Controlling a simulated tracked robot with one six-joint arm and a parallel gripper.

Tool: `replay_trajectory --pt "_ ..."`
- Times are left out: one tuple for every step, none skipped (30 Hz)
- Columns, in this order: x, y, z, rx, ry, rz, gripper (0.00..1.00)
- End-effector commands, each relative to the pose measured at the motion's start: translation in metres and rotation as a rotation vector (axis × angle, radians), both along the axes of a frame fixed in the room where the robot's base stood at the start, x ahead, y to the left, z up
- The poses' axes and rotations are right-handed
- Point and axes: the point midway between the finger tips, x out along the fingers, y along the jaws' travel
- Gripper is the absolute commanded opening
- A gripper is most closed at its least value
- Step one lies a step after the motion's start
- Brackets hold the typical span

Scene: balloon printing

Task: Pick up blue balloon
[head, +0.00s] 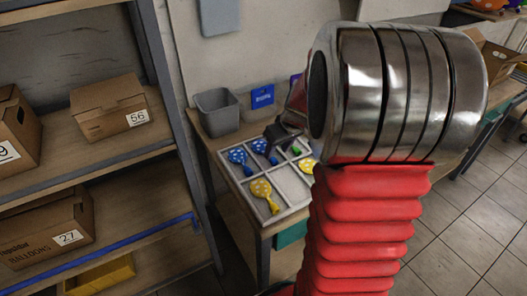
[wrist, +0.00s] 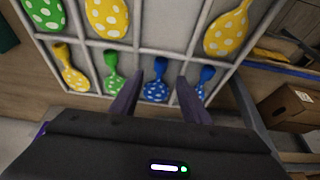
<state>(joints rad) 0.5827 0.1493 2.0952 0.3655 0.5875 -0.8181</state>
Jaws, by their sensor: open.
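A divided grey tray (head: 292,187) on the table holds polka-dot balloons. A blue balloon (head: 264,150) lies in a back compartment, and another blue balloon (head: 238,157) lies to its left. In the wrist view, one blue balloon (wrist: 156,90) shows between the fingers of my gripper (wrist: 158,96), and the other blue balloon (wrist: 204,80) is just right of the right finger. My gripper is open and empty, pointing down over the tray. In the head view my gripper (head: 283,136) is dark and partly hidden by my arm. I cannot tell its exact height above the balloon.
Yellow balloons (head: 262,194) and green balloons (wrist: 112,78) lie in other compartments; thin tray dividers separate them. A grey bin (head: 217,110) and a blue card (head: 262,96) stand behind the tray. A shelf with cardboard boxes (head: 108,106) is at left.

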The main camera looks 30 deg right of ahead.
Motion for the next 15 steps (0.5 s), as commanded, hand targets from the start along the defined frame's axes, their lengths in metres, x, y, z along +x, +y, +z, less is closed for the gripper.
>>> replay_trajectory --pt "0.000 0.000 -0.001 0.000 0.000 0.000 0.42" --pt "0.000 0.000 -0.002 0.001 0.001 0.000 0.42" --pt "0.000 0.000 -0.005 0.001 0.002 0.000 0.42" --pt "0.001 0.000 -0.007 0.001 0.002 0.000 0.42" --pt "0.001 0.000 -0.010 0.001 0.003 0.000 0.42" --pt "0.002 0.000 -0.014 0.001 0.002 0.000 0.42" --pt "0.002 0.000 -0.018 0.001 0.003 -0.001 0.42" --pt "0.003 0.000 -0.022 0.003 0.003 -0.001 0.42" --pt "0.004 0.000 -0.028 0.002 0.003 0.000 0.42" --pt "0.004 0.000 -0.033 0.001 0.003 -0.001 0.42" --pt "0.005 0.000 -0.036 0.002 0.003 0.000 0.42" --pt "0.008 0.000 -0.040 0.001 0.002 -0.001 0.42" --pt "0.009 0.000 -0.042 0.002 0.001 -0.001 0.42" --pt "0.010 0.000 -0.044 0.002 0.001 -0.001 0.42" --pt "0.011 -0.001 -0.047 0.001 0.001 -0.001 0.42"
